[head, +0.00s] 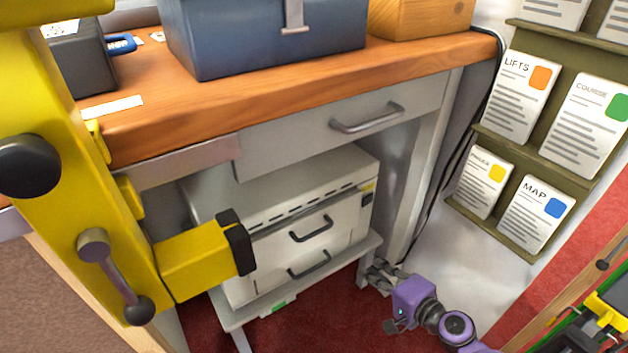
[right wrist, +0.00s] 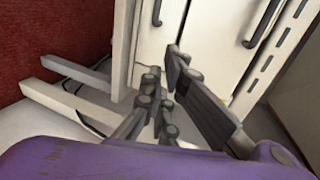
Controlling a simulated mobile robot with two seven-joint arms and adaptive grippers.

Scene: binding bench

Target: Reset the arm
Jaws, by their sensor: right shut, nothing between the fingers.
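My right arm, purple, comes in at the bottom right of the head view. Its right gripper (head: 378,274) is low beside the bench's right leg, with its fingers closed and nothing between them. Whether it touches the leg I cannot tell. In the right wrist view the grey fingers (right wrist: 162,68) are in front of the pale unit with dark handles (right wrist: 252,38). My left gripper is not in view.
The wooden bench (head: 215,112) has a shut grey drawer (head: 300,138). A white two-drawer unit (head: 275,258) stands on a low shelf beneath it. A yellow frame with black knobs (head: 55,160) fills the left. A card rack (head: 560,60) hangs at right; red floor (head: 330,312) lies below.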

